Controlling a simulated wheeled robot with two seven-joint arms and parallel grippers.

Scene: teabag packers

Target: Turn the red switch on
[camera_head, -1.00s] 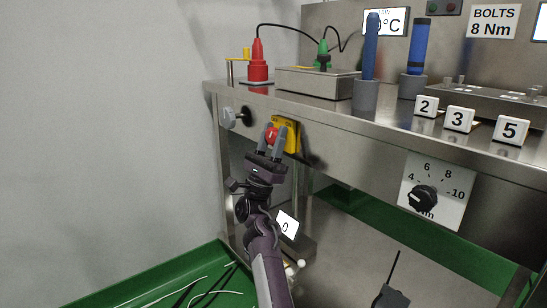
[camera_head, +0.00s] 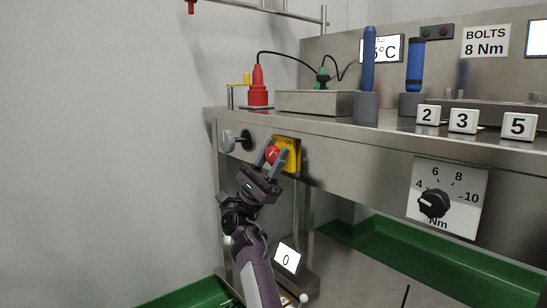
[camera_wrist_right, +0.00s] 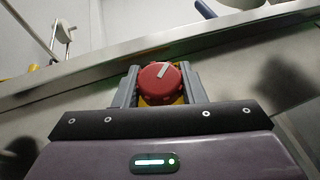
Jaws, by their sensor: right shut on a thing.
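The red switch (camera_head: 272,154) is a round red knob with a white mark, on a yellow plate (camera_head: 291,146) on the front panel of the steel bench. My right gripper (camera_head: 275,158) has its grey fingers on either side of the knob and is shut on it. The gripper is tilted, its fingers leaning up and to the right. In the right wrist view the knob (camera_wrist_right: 160,82) sits between the two fingers, its white mark slanting up and to the right. The plate is partly hidden by the gripper. My left gripper is not in view.
A black Nm dial (camera_head: 433,204) is on the panel at right. The bench top edge (camera_head: 330,133) juts above the switch. A small display showing 0 (camera_head: 287,259) stands below.

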